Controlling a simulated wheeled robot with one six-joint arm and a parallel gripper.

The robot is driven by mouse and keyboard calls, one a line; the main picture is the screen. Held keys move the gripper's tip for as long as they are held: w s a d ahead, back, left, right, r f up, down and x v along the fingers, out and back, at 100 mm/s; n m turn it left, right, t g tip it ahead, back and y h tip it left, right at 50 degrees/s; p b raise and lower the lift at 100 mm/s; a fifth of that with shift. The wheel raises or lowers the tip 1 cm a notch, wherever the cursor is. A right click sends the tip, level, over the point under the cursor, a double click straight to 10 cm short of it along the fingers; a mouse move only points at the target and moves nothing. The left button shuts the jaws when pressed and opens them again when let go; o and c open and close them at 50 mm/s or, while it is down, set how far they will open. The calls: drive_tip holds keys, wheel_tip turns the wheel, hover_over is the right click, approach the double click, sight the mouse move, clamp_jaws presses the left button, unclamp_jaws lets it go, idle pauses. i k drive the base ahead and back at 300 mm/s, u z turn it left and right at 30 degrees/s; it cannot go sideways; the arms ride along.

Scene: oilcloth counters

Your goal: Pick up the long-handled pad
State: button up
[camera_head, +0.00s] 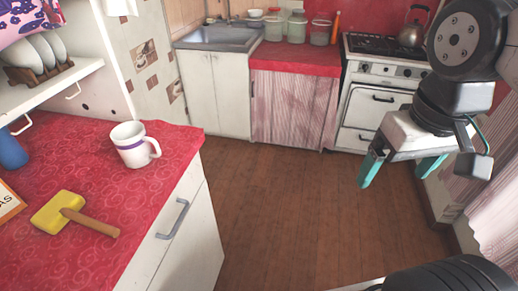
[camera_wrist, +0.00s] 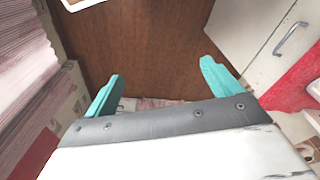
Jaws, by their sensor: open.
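The long-handled pad (camera_head: 58,212) has a yellow head and a wooden handle (camera_head: 92,223). It lies on the red oilcloth counter (camera_head: 88,256) at the lower left of the head view, with the handle pointing right. My gripper (camera_head: 400,175) is at the right of the head view, over the floor and well apart from the pad. Its teal fingers are spread with nothing between them. In the wrist view my gripper (camera_wrist: 160,85) also shows open and empty above the brown floor. The pad does not show in the wrist view.
A white mug with a purple band (camera_head: 131,146) stands behind the pad near the counter's edge. A blue object (camera_head: 10,150) and an orange-edged card (camera_head: 8,203) are at the far left. A shelf (camera_head: 60,78) overhangs the counter's back. The floor (camera_head: 285,200) is clear.

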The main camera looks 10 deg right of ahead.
sight(65, 206)
drive_tip(key=u, duration=1.6)
